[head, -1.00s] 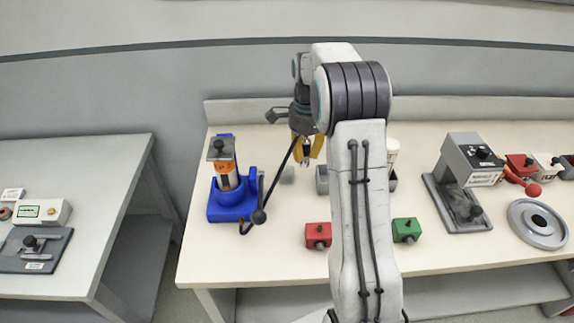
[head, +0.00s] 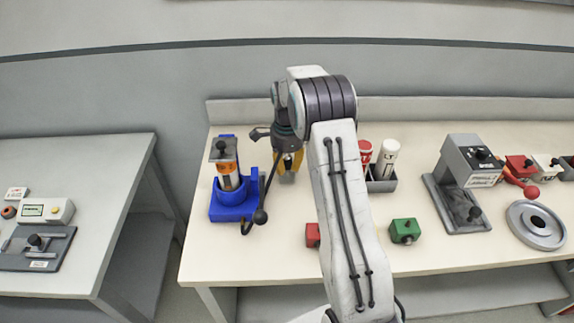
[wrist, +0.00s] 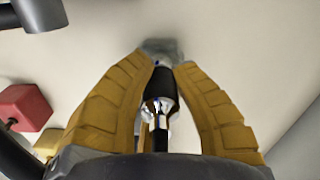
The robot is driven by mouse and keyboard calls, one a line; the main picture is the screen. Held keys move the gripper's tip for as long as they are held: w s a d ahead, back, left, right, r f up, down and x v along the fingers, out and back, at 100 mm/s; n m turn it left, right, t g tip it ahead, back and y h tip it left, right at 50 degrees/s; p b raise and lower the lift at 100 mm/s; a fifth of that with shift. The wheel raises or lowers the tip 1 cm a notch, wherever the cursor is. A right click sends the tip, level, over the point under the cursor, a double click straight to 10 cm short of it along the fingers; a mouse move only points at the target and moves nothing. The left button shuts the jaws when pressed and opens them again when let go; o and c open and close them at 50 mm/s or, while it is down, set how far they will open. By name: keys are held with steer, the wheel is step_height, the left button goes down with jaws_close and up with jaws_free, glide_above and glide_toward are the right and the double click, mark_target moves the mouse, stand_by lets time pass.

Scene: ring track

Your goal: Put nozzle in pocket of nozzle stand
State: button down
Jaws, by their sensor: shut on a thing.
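My gripper (head: 289,168) is over the left part of the bench, with its yellow fingers pointing down. In the wrist view its fingers (wrist: 160,75) are closed around the nozzle (wrist: 160,98), a slim black and silver piece. The small grey block, which looks like the nozzle stand (head: 287,179), is right below the fingertips. In the wrist view the grey stand (wrist: 161,47) shows at the nozzle's far end. The stand's pocket is hidden by the nozzle and fingers, so I cannot tell whether the tip is inside, touching or just above.
A blue holder (head: 232,207) with an orange-labelled cartridge stands just left of my gripper. A red block (head: 312,235) is partly behind my arm, and a green block (head: 405,231) is right of it. A grey tray (head: 381,185) holds red and white bottles. A grey press (head: 465,185) stands farther right.

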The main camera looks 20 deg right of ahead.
steer(key=shift+f, duration=0.2)
steer(key=c, duration=1.2)
jaws_free()
steer(key=shift+r, duration=0.1)
